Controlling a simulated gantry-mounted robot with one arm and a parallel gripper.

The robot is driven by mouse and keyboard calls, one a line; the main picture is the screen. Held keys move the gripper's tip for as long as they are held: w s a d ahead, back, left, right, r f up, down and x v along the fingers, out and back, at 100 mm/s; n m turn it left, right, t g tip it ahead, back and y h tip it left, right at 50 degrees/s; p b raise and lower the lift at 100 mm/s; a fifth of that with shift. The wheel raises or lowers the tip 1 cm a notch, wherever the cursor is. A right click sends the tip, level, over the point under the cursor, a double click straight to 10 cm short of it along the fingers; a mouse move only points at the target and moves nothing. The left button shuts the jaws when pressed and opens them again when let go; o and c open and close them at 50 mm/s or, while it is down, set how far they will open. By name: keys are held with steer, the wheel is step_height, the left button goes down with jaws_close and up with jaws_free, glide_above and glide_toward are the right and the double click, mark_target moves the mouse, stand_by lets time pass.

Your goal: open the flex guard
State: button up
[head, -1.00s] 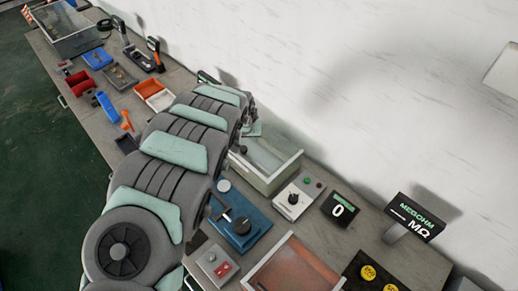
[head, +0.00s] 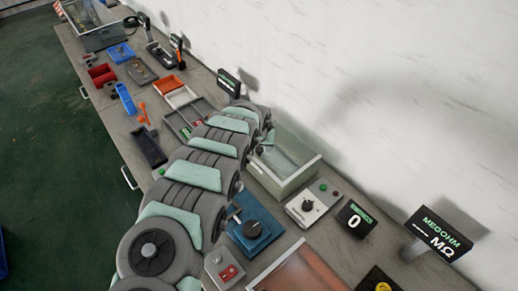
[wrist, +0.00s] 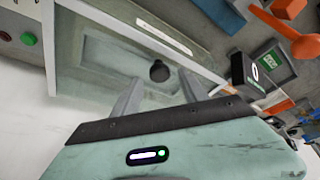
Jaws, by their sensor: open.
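The flex guard (head: 302,172) is a clear-walled box with a pale frame, on the bench against the wall, right of my arm in the head view. In the wrist view its clear panel (wrist: 95,62) fills the upper left, with a dark round knob (wrist: 159,71) on it. It looks shut. My gripper (wrist: 164,84) is open, its two grey fingers pointing at the panel, one on each side of the knob and slightly short of it in the picture. I cannot tell whether they touch anything.
A control box (head: 308,206) with a dial and a "SWINGS 0" display (head: 355,219) stand right of the guard. A blue device (head: 254,229) with a black knob sits in front. A megohm display (head: 438,232) is further right. Trays and tools crowd the bench's far end.

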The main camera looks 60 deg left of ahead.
steer(key=shift+w+a+f, duration=0.1)
steer(key=shift+w+f, duration=0.15)
steer(key=shift+f, duration=0.35)
steer(key=shift+a+f, duration=0.2)
steer(key=shift+f, duration=0.2)
steer(key=shift+c, duration=0.4)
jaws_close()
steer(key=shift+r, duration=0.1)
stand_by(0.4)
